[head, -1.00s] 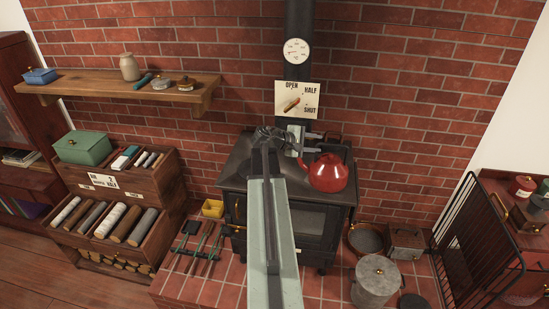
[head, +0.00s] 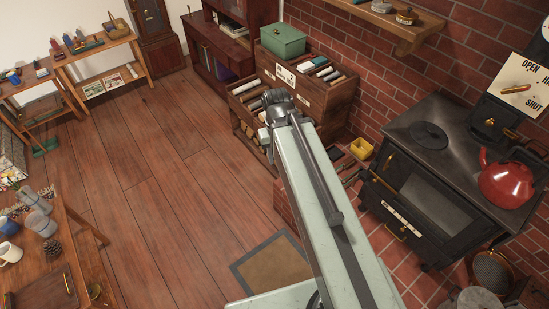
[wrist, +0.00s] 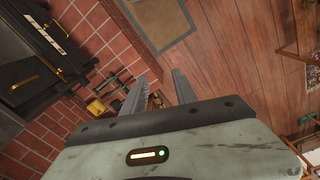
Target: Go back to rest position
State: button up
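My gripper (wrist: 160,76) shows in the wrist view with its two grey fingers apart and nothing between them. Beyond it lie the wooden floor (wrist: 225,65) and the brick hearth's edge. In the head view my arm reaches up from the bottom, and its dark wrist end appears in front of the wooden log crates (head: 340,95). The fingers cannot be made out there. The black stove (head: 425,190) is to the right of my arm, with a red kettle (head: 506,183) on top. The damper plate (head: 518,88) is at the right edge, its handle beside OPEN and HALF.
A yellow box (head: 361,148) and fire tools lie on the hearth near the crates. A green box (head: 282,40) sits on the crates. A framed floor mat (head: 272,268) lies below my arm. A table (head: 62,245) stands at the left. The floor between is clear.

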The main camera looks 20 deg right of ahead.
notch_tip(320, 180, down, 14)
jog(key=a+b, duration=0.2)
jog(key=b, duration=1.1)
jog(key=shift+s+r, duration=0.25)
jog(key=shift+a, duration=0.1)
